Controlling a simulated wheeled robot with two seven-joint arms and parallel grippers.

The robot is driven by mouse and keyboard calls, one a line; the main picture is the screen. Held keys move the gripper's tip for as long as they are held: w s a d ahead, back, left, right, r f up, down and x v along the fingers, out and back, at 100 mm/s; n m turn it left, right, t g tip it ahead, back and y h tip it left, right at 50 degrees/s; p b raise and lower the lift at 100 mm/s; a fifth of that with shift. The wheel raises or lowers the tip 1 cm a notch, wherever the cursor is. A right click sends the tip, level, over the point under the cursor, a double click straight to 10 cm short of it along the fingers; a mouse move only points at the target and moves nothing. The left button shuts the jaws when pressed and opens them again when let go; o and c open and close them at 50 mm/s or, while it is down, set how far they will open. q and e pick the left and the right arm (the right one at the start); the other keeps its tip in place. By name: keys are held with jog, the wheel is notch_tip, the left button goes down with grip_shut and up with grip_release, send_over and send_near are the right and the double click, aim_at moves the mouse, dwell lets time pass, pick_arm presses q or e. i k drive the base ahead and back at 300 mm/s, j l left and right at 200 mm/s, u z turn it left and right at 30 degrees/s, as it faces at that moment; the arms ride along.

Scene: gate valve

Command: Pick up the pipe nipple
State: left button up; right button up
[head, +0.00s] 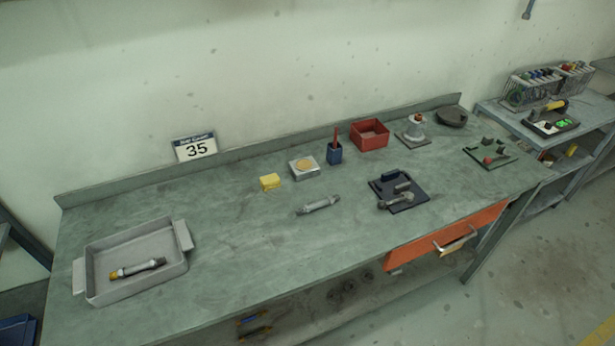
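A short light-grey pipe piece with darker ends, which looks like the pipe nipple (318,205), lies on its side on the bare middle of the green-grey bench (250,240). A similar grey pipe piece with a yellow end and dark fittings (138,269) lies in the grey two-handled tray (136,292) at the left. I cannot tell for certain which of the two is the nipple. Neither of my grippers is in view, and nothing touches either piece.
A dark mat with grey fittings (399,192) lies right of the pipe piece. Behind are a yellow block (270,182), a grey box (304,168), a blue cup (335,154) and a red bin (370,135). An orange drawer (447,236) is under the front edge.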

aim_at(306, 209)
jog(key=k+j+z, duration=0.1)
jog(key=j+z, duration=0.35)
jog(key=k+j+z, duration=0.15)
jog(key=j+z, duration=0.15)
jog(key=z, duration=0.15)
jog(key=k+j+z, duration=0.2)
jog(key=j+z, duration=0.15)
jog(key=z, duration=0.15)
